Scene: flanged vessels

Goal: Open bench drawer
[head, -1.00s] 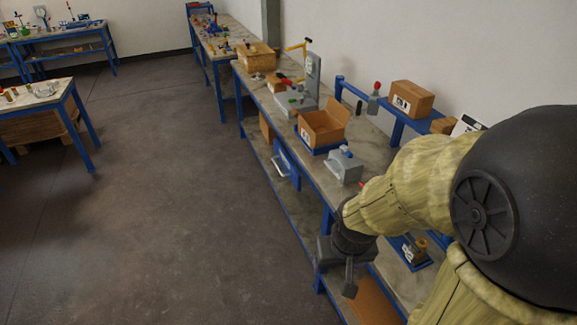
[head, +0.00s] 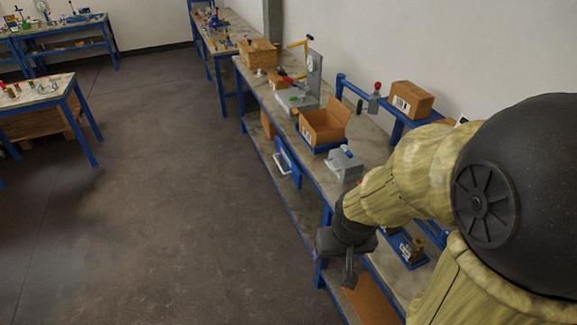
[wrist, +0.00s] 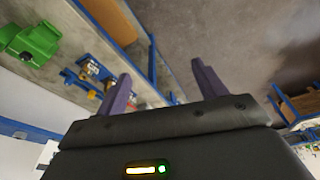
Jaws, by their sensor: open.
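The blue bench drawer (head: 288,163) hangs under the top of the long workbench (head: 262,100), in the head view. Its pale bar handle (head: 281,166) is on the aisle side. I cannot tell that the drawer is pulled out at all. My gripper (head: 349,272) is in front of the bench, nearer the camera than the drawer and well apart from its handle. In the wrist view my gripper (wrist: 162,88) has its two fingers spread with nothing between them. The drawer is not clearly seen in the wrist view.
An open cardboard box (head: 323,125) and a grey block-shaped device (head: 344,165) stand on the bench above the drawer. A blue bench leg (head: 325,225) stands between gripper and drawer. The floor (head: 180,200) left of the bench is clear.

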